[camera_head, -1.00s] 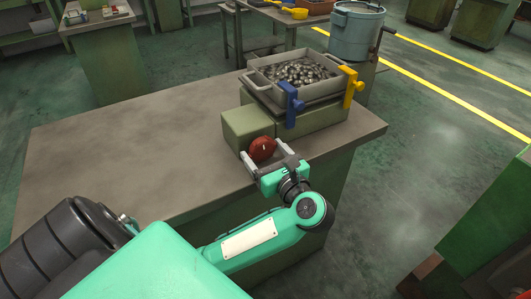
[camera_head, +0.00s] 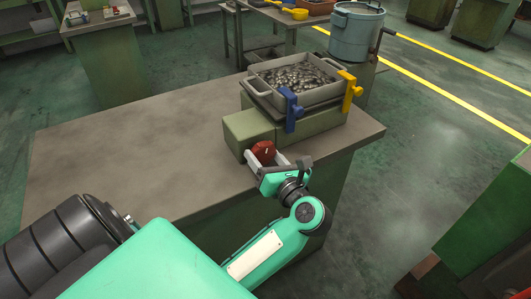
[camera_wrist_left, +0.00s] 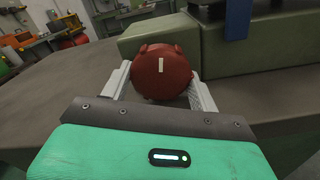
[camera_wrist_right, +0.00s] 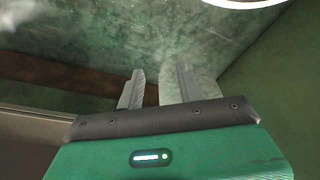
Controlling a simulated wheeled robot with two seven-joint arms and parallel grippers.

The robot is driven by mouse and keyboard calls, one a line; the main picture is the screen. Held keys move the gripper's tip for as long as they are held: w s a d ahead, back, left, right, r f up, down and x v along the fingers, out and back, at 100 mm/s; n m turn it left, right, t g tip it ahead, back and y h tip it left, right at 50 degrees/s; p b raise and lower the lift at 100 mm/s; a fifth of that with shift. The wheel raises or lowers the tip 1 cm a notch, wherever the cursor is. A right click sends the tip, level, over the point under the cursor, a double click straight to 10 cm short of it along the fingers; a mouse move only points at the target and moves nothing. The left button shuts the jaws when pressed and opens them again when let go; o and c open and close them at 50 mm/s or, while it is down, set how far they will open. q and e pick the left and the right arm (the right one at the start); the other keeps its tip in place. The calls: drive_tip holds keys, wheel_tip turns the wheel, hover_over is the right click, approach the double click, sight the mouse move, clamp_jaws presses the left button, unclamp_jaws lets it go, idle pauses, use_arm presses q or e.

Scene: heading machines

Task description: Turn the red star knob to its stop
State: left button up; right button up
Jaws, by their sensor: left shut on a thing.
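The red star knob (camera_head: 263,150) sits on the front face of a green box (camera_head: 246,132) on the workbench. My left gripper (camera_head: 264,158) is shut on the knob, with one finger on each side. In the left wrist view the knob (camera_wrist_left: 162,72) fills the space between the pale fingers, and its white mark points straight up and down. The knob's mount behind it is hidden. My right gripper (camera_wrist_right: 159,88) shows only in its own wrist view. Its fingers are apart with nothing between them, over green floor.
A grey tray of metal parts (camera_head: 297,77) stands on the green base, with a blue clamp (camera_head: 291,108) and a yellow clamp (camera_head: 350,91) at its edge. A blue-grey drum (camera_head: 356,32) stands behind. The bench top (camera_head: 130,140) is clear on the left.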

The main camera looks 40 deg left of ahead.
use_arm(q)
drive_tip(key=shift+m+p, duration=1.05)
drive_tip(key=shift+m, duration=0.35)
use_arm(e)
wheel_tip(320, 180, down, 7)
drive_tip(key=s, duration=0.1)
drive_tip(key=shift+s+d+r, duration=0.2)
drive_tip(key=shift+s+d, duration=0.05)
drive_tip(key=shift+d, duration=0.05)
use_arm(q)
drive_tip(key=o, duration=1)
drive_tip(key=shift+s, duration=0.1)
drive_tip(key=shift+f, duration=0.1)
